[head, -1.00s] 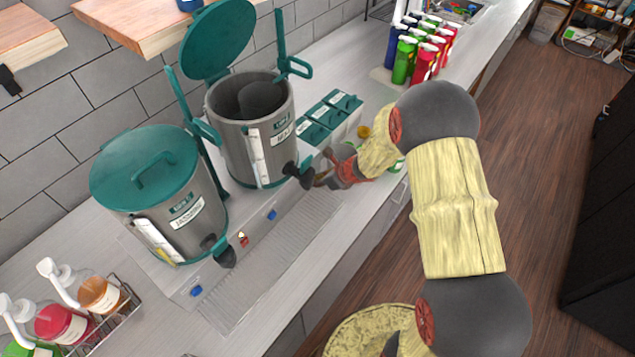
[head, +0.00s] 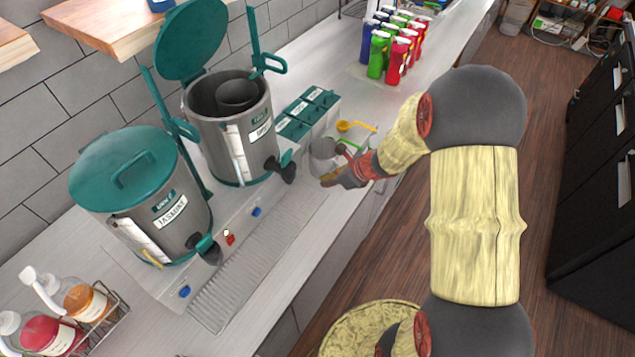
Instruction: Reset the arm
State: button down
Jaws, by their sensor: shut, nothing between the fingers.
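My gripper (head: 331,180) is at the end of my arm, over the front edge of the counter, right of the dispensers. It is shut and holds nothing. A clear container (head: 325,157) shows just behind the gripper; I cannot tell whether they touch. My arm, with pale yellow links and dark joints, stretches from the lower right up and then left to the gripper.
Two steel tea dispensers stand on the counter: one lidded (head: 150,200), one with its lid raised (head: 235,125). A drip tray (head: 250,265) lies before them. Teal-lidded boxes (head: 308,110), squeeze bottles (head: 398,55) and pump bottles (head: 70,300) stand nearby.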

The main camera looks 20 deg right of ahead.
jog(key=shift+s+d+r, duration=0.25)
jog(key=shift+d, duration=0.05)
dwell(0.5)
